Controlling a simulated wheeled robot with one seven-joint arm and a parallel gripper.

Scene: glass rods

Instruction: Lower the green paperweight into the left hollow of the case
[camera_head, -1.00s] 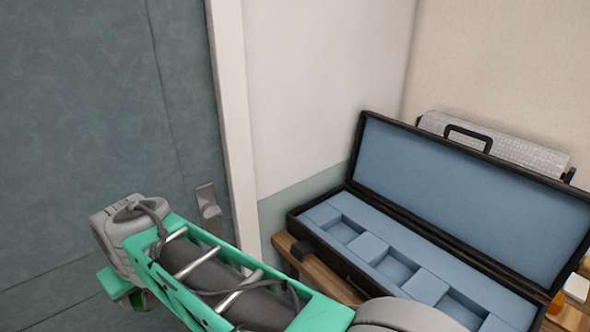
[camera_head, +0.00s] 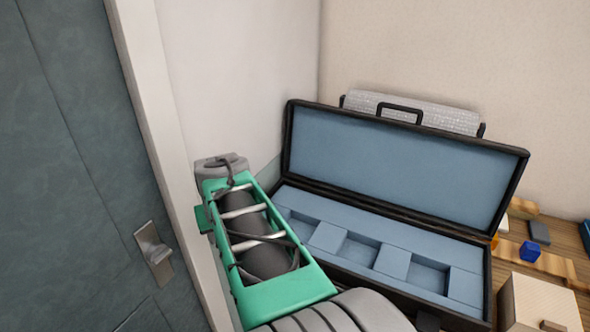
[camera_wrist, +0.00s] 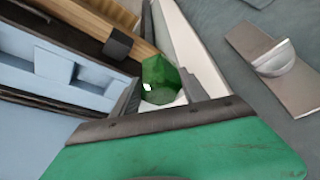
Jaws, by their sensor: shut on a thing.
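The green paperweight (camera_wrist: 160,82), a faceted glassy piece, sits between the fingers of my gripper (camera_wrist: 158,90) in the wrist view. My gripper is shut on it. In the head view the fingers and paperweight are hidden behind my arm. The open black case (camera_head: 405,138) with blue lining stands on the table, its lid raised at the back. Its left hollow (camera_head: 305,226) is partly covered by my arm; two more hollows lie to its right. All visible parts of the hollows look empty. In the wrist view the case (camera_wrist: 30,75) is left of the paperweight, apart from it.
A door with a metal handle (camera_head: 153,254) stands at the left; the handle also shows in the wrist view (camera_wrist: 272,60). A blue block (camera_head: 530,251) and a wooden box (camera_head: 540,305) are right of the case. A grey textured case (camera_head: 420,112) stands behind the lid.

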